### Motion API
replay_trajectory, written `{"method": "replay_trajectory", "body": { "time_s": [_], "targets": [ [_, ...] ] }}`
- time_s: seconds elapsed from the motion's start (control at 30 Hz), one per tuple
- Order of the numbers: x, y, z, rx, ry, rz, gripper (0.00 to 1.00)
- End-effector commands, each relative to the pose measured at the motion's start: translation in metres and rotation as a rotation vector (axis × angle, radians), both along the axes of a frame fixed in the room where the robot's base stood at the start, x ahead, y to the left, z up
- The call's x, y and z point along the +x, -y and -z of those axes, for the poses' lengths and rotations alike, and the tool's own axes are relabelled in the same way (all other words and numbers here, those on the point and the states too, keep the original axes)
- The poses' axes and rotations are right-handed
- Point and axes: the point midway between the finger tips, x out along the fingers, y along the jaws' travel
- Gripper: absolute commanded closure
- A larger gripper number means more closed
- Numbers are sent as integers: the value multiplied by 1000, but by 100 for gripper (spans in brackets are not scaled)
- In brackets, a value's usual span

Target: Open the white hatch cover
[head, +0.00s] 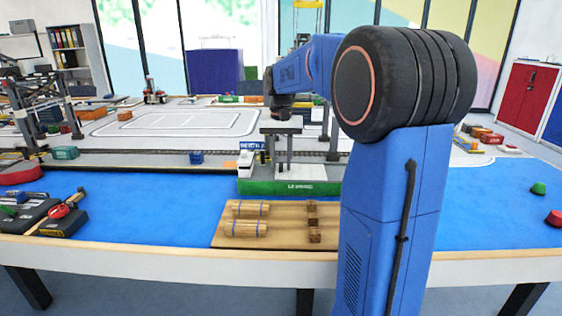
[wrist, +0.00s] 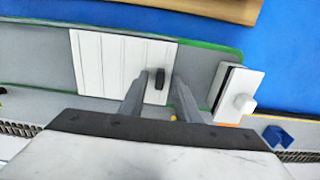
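The white hatch cover (wrist: 105,60) is a ribbed panel on the grey deck of a green-hulled ship (head: 290,188). A small black handle (wrist: 159,79) stands up near the cover's right edge in the wrist view. The cover lies flat on the deck. My gripper (wrist: 160,82) is open, with one finger on each side of the handle. I cannot tell whether either finger touches it.
The ship's white cabin (wrist: 232,92) stands to the right of the gripper in the wrist view. A wooden board (head: 275,241) with bundled logs and brown blocks lies in front of the ship. Rails and a blue block (head: 196,157) are behind. Blue tabletop is free to the left.

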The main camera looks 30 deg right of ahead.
Motion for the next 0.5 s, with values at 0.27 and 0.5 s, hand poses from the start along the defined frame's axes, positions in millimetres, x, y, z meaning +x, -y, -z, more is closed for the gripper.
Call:
{"method": "replay_trajectory", "body": {
  "time_s": [0.27,0.5],
  "targets": [
    [0,0,0,0,0,0,85],
    [0,0,0,0,0,0,100]
  ]
}}
